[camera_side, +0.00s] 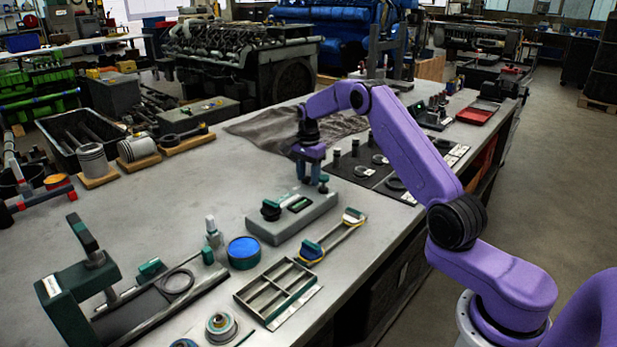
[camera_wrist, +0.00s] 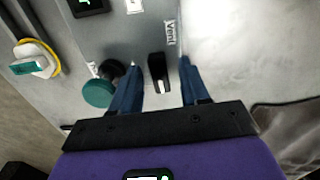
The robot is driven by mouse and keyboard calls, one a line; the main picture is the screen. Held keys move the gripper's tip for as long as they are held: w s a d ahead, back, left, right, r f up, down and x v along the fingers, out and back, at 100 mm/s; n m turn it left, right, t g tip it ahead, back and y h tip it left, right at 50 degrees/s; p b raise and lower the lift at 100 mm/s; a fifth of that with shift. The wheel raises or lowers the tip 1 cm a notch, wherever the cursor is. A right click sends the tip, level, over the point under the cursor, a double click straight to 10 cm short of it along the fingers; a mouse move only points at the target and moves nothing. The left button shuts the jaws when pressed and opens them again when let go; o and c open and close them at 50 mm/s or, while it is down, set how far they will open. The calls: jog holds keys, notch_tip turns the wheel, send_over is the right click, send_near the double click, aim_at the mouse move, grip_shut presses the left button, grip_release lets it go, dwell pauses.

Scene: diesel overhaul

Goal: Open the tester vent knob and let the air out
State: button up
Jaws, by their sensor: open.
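The tester (camera_side: 283,226) is a grey box on the bench, seen below my gripper in the side view. A round green knob (camera_wrist: 98,93) lies just left of the left finger. In the side view my gripper (camera_side: 309,180) is over the far end of the tester, and the vent knob cannot be made out.
A tool with a yellow loop (camera_side: 312,250) lies beside the tester. A divided tray (camera_side: 277,291) and a blue-topped round tin (camera_side: 243,252) stand nearer the camera. A dark mat with small parts (camera_side: 350,172) and a grey cloth (camera_side: 262,130) lie beyond. The bench's left middle is clear.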

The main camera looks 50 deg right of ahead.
jog(key=shift+r, duration=0.1)
jog(key=shift+r, duration=2.65)
jog(key=shift+r, duration=2)
jog(key=shift+a, duration=0.1)
